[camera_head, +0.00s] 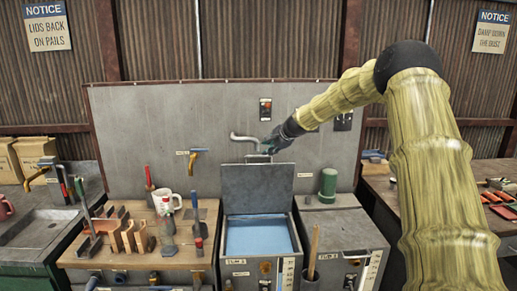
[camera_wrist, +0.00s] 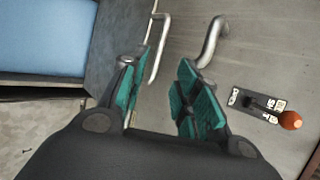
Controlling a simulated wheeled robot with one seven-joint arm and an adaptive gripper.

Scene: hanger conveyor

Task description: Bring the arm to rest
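My arm (camera_head: 430,150) reaches in from the right and bends down toward the back panel. My gripper (camera_head: 268,147) is just above the raised grey lid (camera_head: 258,188) of a tank with blue contents (camera_head: 258,236). In the wrist view its two teal fingers (camera_wrist: 160,92) are apart, with no object visible between them. A metal bar handle (camera_wrist: 160,45) shows just beyond the left finger; I cannot tell whether they touch.
A curved metal pipe (camera_head: 243,137) sticks out of the back panel close to my gripper. A green canister (camera_head: 328,186) stands right of the lid. A wooden bench (camera_head: 130,262) at left holds a white mug (camera_head: 167,201) and tools. An orange-knobbed lever (camera_wrist: 290,120) shows in the wrist view.

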